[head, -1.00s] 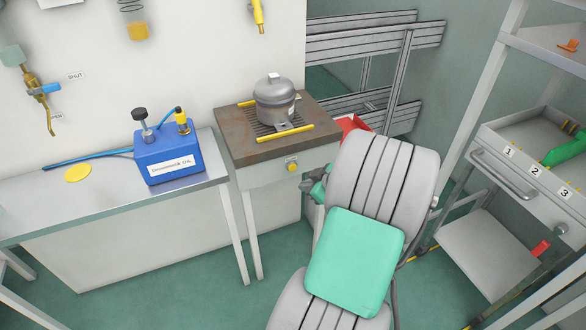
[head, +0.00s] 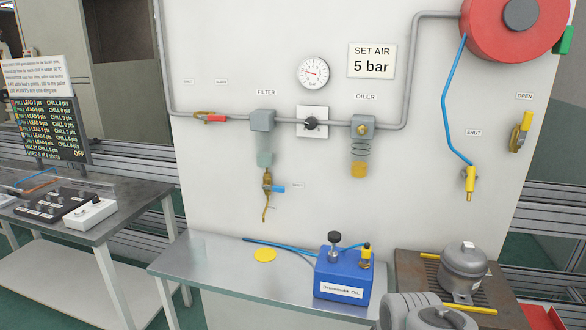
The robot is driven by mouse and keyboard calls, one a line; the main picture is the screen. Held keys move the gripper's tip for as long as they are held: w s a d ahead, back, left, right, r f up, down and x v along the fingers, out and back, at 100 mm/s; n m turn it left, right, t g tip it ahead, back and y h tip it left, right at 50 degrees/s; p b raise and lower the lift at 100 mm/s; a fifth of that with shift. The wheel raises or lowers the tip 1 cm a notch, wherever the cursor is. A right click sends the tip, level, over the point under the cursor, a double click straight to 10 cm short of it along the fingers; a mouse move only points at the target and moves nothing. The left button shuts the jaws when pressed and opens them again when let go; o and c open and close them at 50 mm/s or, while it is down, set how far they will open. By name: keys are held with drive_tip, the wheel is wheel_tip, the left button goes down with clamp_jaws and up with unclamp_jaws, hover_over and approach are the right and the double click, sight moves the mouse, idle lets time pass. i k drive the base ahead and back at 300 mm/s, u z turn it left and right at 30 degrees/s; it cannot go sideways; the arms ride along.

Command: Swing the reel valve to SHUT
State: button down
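The reel valve (head: 521,131) is on the right edge of the white wall panel. Its yellow lever stands nearly upright, its top just below the OPEN label (head: 524,96). The SHUT label (head: 473,132) is to its left, level with the valve. The red hose reel (head: 513,27) is above. A blue hose (head: 450,100) hangs from the reel to a yellow nozzle (head: 470,181) left of and below the valve. Only grey links of my arm show at the bottom edge. My gripper is out of view, well away from the valve in this picture.
A steel bench (head: 210,274) holds a blue oil box (head: 343,277) and a yellow disc. A grey compressor (head: 464,268) sits on a brown-topped stand at lower right. Pipework with a filter (head: 262,121) and oiler (head: 362,127) crosses the wall. The wall around the valve looks clear.

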sight(527, 118)
drive_tip(key=u, duration=0.05)
drive_tip(key=k, duration=0.5)
drive_tip(key=z, duration=0.75)
drive_tip(key=i, duration=1.3)
drive_tip(key=u, duration=0.7)
